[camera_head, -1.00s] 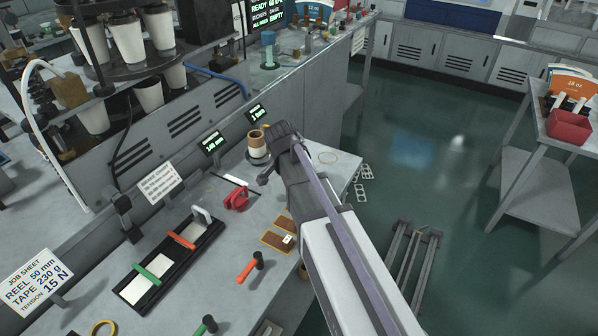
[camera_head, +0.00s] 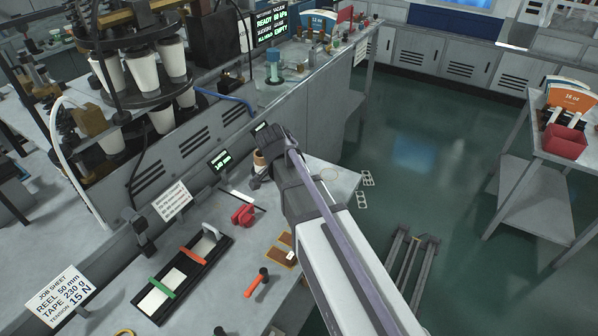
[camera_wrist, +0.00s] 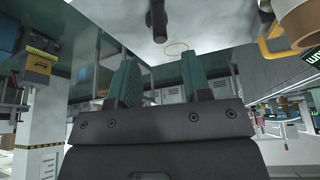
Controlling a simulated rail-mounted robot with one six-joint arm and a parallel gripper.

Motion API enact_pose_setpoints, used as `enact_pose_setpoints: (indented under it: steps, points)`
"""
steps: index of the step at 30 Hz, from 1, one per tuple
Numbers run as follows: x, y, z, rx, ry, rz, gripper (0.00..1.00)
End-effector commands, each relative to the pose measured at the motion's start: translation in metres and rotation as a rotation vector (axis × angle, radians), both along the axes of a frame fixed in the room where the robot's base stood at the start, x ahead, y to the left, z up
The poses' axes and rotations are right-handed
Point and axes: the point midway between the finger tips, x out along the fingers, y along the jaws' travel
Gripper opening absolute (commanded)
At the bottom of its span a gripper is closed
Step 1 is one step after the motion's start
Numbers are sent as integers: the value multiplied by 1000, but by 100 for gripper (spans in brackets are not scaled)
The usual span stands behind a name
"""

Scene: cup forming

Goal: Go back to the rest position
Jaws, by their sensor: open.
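My gripper (camera_wrist: 157,78) is open in the wrist view. Its two teal fingers stand apart with nothing between them. In the head view my arm reaches up over the right part of the workbench (camera_head: 318,190), and my fingers cannot be made out there. A brown and cream roll (camera_head: 259,160) stands at the bench's back, partly hidden by my wrist. A brown round thing, likely the same roll, shows at the wrist view's upper right (camera_wrist: 299,22), apart from my fingers.
On the bench are a black tray (camera_head: 182,268) with red and green bars, a red tool (camera_head: 243,215), an orange-handled hammer (camera_head: 256,282) and a thin ring (camera_head: 329,174). A cup carousel (camera_head: 150,85) stands behind at left. Open floor (camera_head: 440,150) lies to the right.

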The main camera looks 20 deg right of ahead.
Motion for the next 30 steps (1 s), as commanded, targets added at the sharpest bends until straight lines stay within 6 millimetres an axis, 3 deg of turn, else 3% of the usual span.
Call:
enact_pose_setpoints:
  steps: [1,2,15,19,23,27,30]
  points:
    - [-2,3,15,0,0,0,44]
    - [-2,4,16,0,0,-1,44]
    - [-3,5,13,-1,2,1,44]
    - [-7,8,12,-10,80,167,44]
    - [-53,28,5,55,253,587,44]
    - [-119,57,1,171,355,1041,44]
    - [-146,68,0,224,353,1134,44]
